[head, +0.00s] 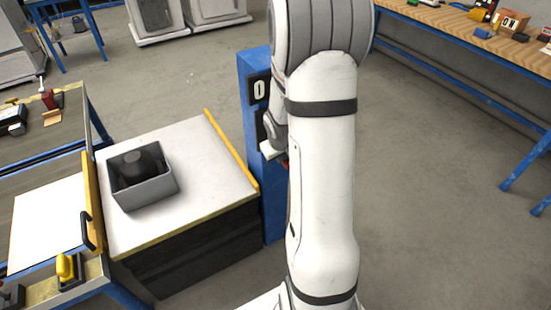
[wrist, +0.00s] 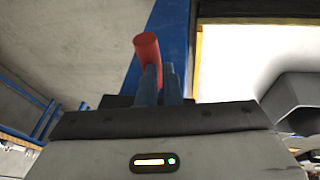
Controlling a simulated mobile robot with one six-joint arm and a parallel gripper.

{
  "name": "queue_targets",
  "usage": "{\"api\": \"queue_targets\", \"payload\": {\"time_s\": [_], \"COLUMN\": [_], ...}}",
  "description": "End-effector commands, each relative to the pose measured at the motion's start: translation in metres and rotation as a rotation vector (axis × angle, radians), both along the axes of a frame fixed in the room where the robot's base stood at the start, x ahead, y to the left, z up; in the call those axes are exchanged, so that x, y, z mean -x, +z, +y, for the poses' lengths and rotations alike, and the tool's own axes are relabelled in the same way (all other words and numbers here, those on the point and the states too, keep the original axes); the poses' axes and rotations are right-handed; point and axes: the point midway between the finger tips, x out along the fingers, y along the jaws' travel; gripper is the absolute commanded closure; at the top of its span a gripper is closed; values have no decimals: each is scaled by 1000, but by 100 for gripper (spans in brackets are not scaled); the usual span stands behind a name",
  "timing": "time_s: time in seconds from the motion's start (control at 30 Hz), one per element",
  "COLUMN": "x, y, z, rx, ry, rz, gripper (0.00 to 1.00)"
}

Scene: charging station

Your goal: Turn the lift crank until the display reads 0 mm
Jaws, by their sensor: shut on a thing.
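The blue lift column (head: 275,215) stands behind my arm, at the right of the white-topped lift table (head: 190,205). Its dark display (head: 259,90) shows a 0; I cannot tell whether my arm hides more characters. In the wrist view, the crank's red handle (wrist: 147,48) rises at the fingers of my gripper (wrist: 159,72), which is shut on it. In the head view, only a bit of red (head: 285,164) shows beside my gripper (head: 273,150); my arm hides the rest of the crank.
An open grey bin (head: 145,198) with a dark part inside stands on the lift table. A workbench (head: 55,130) adjoins at the left, with a yellow-handled tool (head: 66,268). A wooden bench (head: 470,35) stands far right. Floor right of my arm is clear.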

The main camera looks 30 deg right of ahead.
Motion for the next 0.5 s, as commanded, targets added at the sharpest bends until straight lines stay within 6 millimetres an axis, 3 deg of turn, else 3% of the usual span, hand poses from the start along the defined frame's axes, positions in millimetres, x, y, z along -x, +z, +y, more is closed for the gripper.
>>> {"api": "queue_targets", "payload": {"time_s": [0.27,0.5], "x": [4,4], "y": [-4,22], "z": [3,20], "rx": [-6,-2], "ry": [0,0], "rz": [13,4], "gripper": [100,100]}}
